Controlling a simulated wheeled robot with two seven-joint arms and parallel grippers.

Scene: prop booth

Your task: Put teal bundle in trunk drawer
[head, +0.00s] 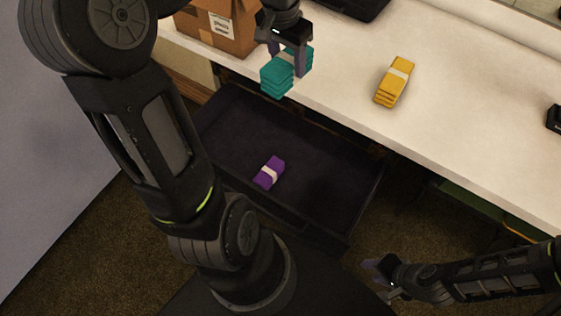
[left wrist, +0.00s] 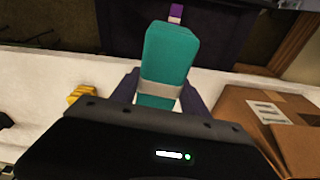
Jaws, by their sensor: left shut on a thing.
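The teal bundle (head: 277,77) is a folded stack with a pale band. My left gripper (head: 288,62) is shut on it and holds it at the front edge of the white counter, beside the open drawer in the head view. The teal bundle also shows large between the fingers in the left wrist view (left wrist: 170,58). The trunk drawer (head: 221,116) is pulled out below the counter, dark inside. A purple bundle (head: 269,172) with a pale band lies in it. My right gripper (head: 384,277) is at the lower right, empty, with its fingers apart.
A yellow bundle (head: 394,82) lies on the white counter (head: 461,117). A cardboard box (head: 217,27) stands at the counter's left end, close to my left gripper. A dark object (head: 346,5) is at the back. Much of the drawer floor is clear.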

